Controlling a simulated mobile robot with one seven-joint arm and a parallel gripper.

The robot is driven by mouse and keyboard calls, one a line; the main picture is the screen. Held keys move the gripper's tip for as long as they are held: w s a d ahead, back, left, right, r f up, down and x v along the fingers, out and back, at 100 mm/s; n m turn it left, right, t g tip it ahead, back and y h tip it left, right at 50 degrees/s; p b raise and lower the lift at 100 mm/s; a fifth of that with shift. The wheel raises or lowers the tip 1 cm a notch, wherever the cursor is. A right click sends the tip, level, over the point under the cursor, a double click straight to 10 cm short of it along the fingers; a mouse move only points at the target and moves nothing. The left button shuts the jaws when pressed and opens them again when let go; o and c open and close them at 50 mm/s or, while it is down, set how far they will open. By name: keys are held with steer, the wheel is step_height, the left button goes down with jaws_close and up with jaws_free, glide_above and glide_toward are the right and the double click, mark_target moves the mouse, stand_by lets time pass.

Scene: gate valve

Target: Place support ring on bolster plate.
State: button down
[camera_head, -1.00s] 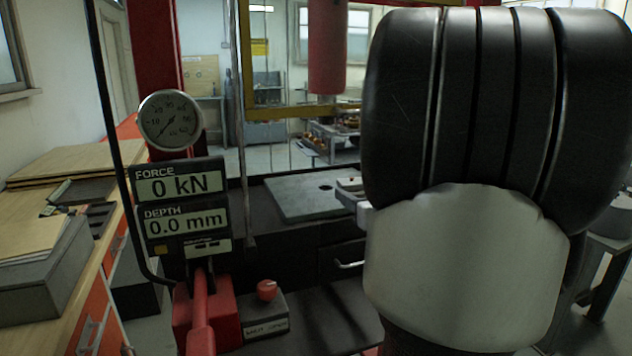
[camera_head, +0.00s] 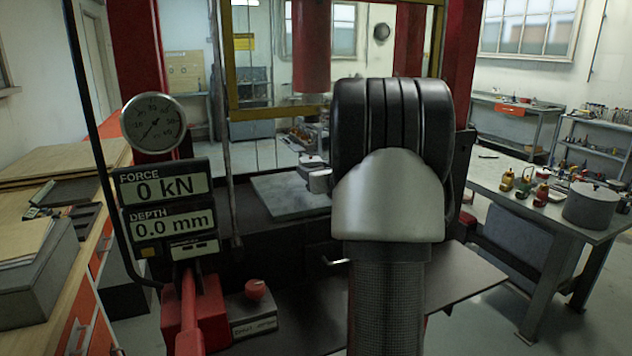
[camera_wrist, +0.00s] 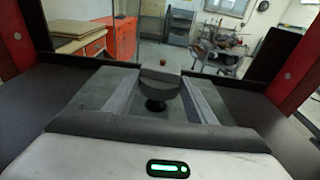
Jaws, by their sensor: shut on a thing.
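The support ring (camera_wrist: 161,96) is a short grey round piece in the wrist view, held between the two long grey fingers of my gripper (camera_wrist: 160,80). My gripper is shut on it. The bolster plate (camera_head: 272,196) is a flat grey plate on the press bed in the head view. The ring is over the plate; I cannot tell whether they touch. In the wrist view the plate (camera_wrist: 93,97) lies below the fingers, with a dark hole close under the ring. In the head view my arm hides the plate's right side and most of the gripper.
The red press ram (camera_head: 311,45) hangs above and behind the plate. A yellow guard frame (camera_head: 235,75) and red columns flank the bed. The gauge (camera_head: 152,123) and the display reading 0 kN and 0.0 mm (camera_head: 165,205) stand at left. A tool table (camera_head: 545,190) stands at right.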

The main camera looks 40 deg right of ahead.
steer(key=shift+f, duration=1.6)
steer(key=shift+f+b, duration=0.2)
steer(key=shift+b, duration=0.1)
steer(key=c, duration=0.8)
jaws_free()
steer(key=shift+s, duration=0.1)
steer(key=shift+r+p, duration=0.25)
steer(key=shift+p, duration=0.15)
steer(key=b+v, duration=0.1)
steer(key=v, duration=1.1)
steer(key=shift+a+f, duration=0.1)
steer(key=shift+a, duration=0.05)
